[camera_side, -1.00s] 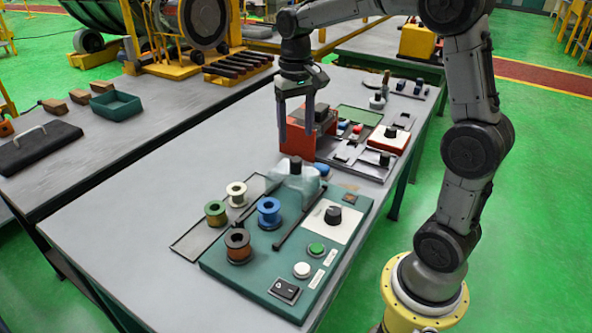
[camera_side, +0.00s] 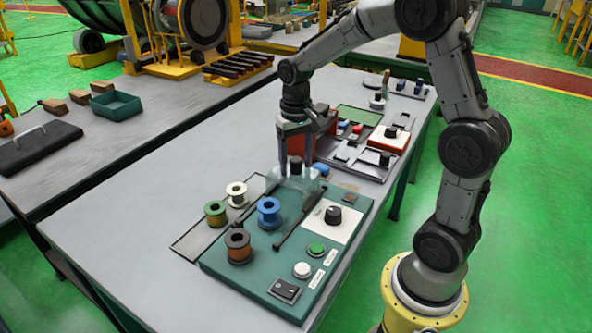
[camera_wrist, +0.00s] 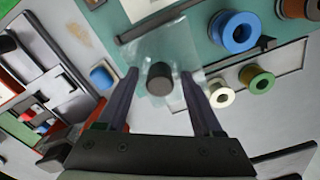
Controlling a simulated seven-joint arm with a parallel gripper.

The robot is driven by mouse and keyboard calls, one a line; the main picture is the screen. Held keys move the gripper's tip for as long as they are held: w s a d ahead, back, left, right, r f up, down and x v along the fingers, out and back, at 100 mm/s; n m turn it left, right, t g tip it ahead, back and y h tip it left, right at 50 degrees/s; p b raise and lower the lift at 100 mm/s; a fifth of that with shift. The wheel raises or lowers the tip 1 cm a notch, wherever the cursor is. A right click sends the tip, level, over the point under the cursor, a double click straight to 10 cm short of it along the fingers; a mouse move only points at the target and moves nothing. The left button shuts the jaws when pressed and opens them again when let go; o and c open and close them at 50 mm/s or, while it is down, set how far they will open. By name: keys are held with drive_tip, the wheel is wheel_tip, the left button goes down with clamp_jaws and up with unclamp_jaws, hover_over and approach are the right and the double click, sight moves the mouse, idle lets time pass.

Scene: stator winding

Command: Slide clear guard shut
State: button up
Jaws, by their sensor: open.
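The clear guard (camera_side: 306,188) is a see-through cover at the far end of the green panel (camera_side: 237,279), with a dark upright knob (camera_side: 296,167) on it. My gripper (camera_side: 296,160) points down over the guard, fingers open. In the wrist view, the knob (camera_wrist: 159,79) lies between the two spread fingers of my gripper (camera_wrist: 160,76), with gaps on both sides. The guard (camera_wrist: 165,45) spreads around the knob there. Whether the fingertips are level with the knob is hard to tell.
A dark rail (camera_side: 293,227) runs along the panel. Blue (camera_side: 269,213), brown (camera_side: 238,247), green (camera_side: 216,214) and white (camera_side: 237,194) spools stand left of it. A dial (camera_side: 333,215) and buttons are on the right. A red box (camera_side: 325,147) stands behind my gripper.

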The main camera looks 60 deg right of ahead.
drive_tip(key=c, duration=0.9)
drive_tip(key=shift+a+r, duration=0.1)
drive_tip(key=shift+a, duration=5.15)
drive_tip(key=shift+c, duration=0.2)
drive_tip(key=o, duration=0.9)
drive_tip(key=shift+o, duration=0.2)
drive_tip(key=shift+r, duration=2.9)
drive_tip(key=shift+r, duration=0.15)
